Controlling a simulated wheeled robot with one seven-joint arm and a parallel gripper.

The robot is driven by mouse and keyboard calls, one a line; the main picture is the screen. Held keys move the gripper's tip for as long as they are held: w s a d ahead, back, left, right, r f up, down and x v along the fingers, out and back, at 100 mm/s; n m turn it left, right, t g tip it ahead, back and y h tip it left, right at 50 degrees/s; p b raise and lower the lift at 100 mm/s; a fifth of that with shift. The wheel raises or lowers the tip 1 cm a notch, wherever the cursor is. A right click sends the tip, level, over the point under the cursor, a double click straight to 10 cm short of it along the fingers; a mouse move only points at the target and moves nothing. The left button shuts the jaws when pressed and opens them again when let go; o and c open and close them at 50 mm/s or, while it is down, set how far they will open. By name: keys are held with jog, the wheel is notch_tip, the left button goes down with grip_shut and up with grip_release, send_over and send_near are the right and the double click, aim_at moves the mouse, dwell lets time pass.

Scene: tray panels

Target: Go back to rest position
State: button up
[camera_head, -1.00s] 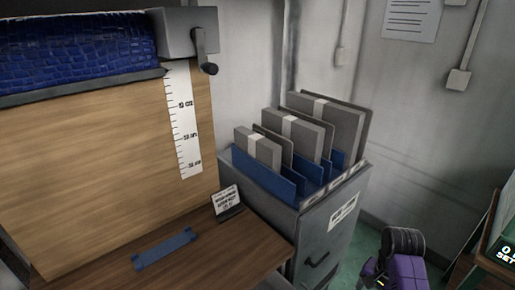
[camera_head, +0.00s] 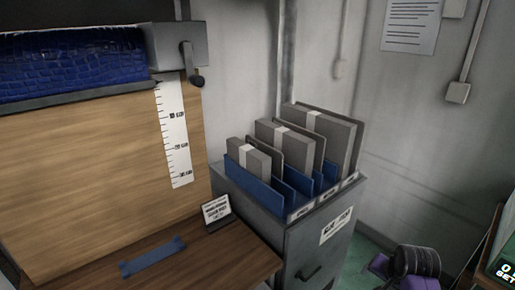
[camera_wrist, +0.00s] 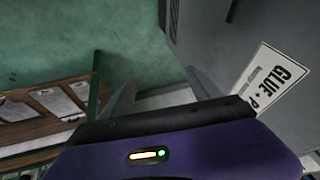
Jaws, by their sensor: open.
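My gripper (camera_wrist: 160,95) shows in the wrist view with its two grey fingers apart and nothing between them. It points down past a grey cabinet toward a green floor. Its purple housing fills the bottom of that view. In the head view only part of my purple and black arm (camera_head: 415,262) shows at the lower right, beside the cabinet; the fingers are not visible there. Grey panels (camera_head: 340,135) of several sizes stand upright between blue dividers in the top of the grey cabinet (camera_head: 320,255). The gripper is apart from these panels.
The cabinet's white label (camera_wrist: 272,82) is close on the right of the wrist view. A wooden desk (camera_head: 225,260) with a blue strip (camera_head: 153,257) and a small sign (camera_head: 217,212) adjoins the cabinet. A bench edge and screen (camera_head: 505,260) stand at far right.

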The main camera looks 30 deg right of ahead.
jog(key=w+a+r+n+t+h, duration=0.2)
jog(key=a+r+n+t, duration=0.15)
jog(key=a, duration=0.55)
jog(key=w+a+r+n+t+h, duration=0.1)
jog(key=a+r+n+t+h, duration=0.1)
jog(key=a+r+t, duration=0.45)
jog(key=s+a+r+n+t+y, duration=0.1)
jog(key=s+a+r+n+y, duration=0.2)
jog(key=s+a, duration=0.45)
jog(key=s+a+r+n+t, duration=0.25)
jog(key=s+a+r, duration=0.25)
jog(key=a, duration=0.5)
jog(key=s+a+f+n+g+y, duration=0.1)
jog(key=s+a+n+g+y, duration=0.1)
jog(key=s+a+n+y, duration=0.2)
jog(key=s+a+y, duration=0.1)
jog(key=s, duration=0.2)
jog(key=shift+s+a+f, duration=0.25)
jog(key=shift+s+f, duration=0.05)
jog(key=shift+f, duration=0.05)
